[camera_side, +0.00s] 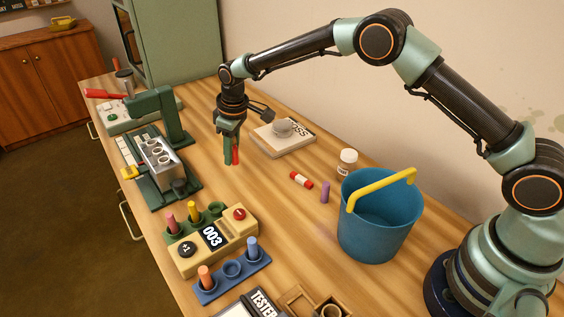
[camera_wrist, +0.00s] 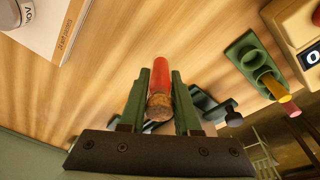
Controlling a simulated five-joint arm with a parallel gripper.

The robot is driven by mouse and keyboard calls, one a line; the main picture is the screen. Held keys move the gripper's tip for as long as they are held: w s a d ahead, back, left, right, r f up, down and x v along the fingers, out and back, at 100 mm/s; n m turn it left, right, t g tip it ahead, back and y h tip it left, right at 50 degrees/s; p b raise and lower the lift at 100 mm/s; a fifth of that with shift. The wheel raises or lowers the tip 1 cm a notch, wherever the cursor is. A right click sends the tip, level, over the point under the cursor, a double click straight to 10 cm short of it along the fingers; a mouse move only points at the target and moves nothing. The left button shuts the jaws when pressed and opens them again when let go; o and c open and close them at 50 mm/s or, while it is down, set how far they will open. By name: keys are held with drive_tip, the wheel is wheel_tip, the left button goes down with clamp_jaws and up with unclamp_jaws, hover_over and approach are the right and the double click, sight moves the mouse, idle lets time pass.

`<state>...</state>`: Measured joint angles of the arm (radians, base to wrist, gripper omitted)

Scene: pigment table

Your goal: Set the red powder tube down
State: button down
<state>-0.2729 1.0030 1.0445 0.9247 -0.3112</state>
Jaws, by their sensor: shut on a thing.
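The red powder tube (camera_wrist: 160,80) is between the two green fingers of my gripper (camera_wrist: 158,95) in the wrist view, its cork end toward the camera. In the side view the red tube (camera_side: 236,156) shows as a narrow strip beside my gripper (camera_side: 231,160), which is shut on it and points down, low over the bare wood. The fingers hide most of the tube there. I cannot tell whether its lower end touches the table.
A book (camera_side: 284,141) bearing a grey cup is behind right. A red-and-white tube (camera_side: 301,180) and purple tube (camera_side: 325,192) lie near the blue bucket (camera_side: 378,222). The green press (camera_side: 160,120) stands left; a counter box (camera_side: 190,252) and blue rack (camera_side: 231,278) are in front.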

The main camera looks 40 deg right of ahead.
sight(233, 165)
drive_tip(key=shift+f, duration=2.05)
drive_tip(key=shift+f, duration=0.1)
drive_tip(key=c, duration=0.6)
unclamp_jaws()
